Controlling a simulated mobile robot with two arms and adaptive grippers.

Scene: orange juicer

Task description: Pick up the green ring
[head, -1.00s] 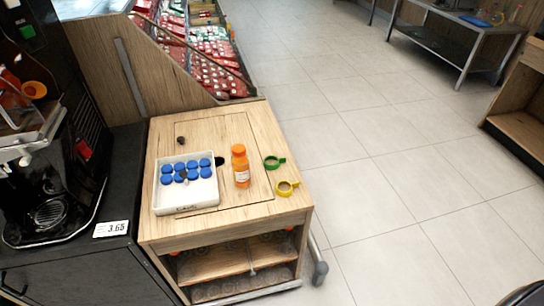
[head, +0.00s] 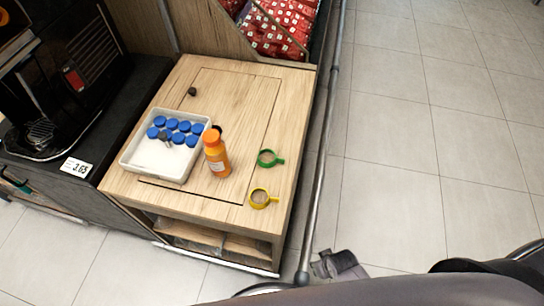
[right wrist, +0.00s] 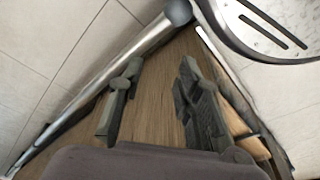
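The green ring (head: 279,161) lies flat on the wooden cabinet top (head: 236,88), near its right edge, with a small tab pointing right. The yellow ring (head: 273,200) lies below it in the head view. My right gripper (head: 340,263) is low in the head view, beyond the cabinet's front right corner and apart from the green ring. In the right wrist view the right gripper (right wrist: 158,98) has its two fingers spread with nothing between them. The green ring does not show in that view. My left gripper is not in view.
An orange bottle (head: 216,158) stands left of the green ring. A white tray (head: 140,160) with several blue-capped bottles (head: 185,126) is further left. A metal rail (head: 325,150) runs along the cabinet's right side. The floor to the right is clear.

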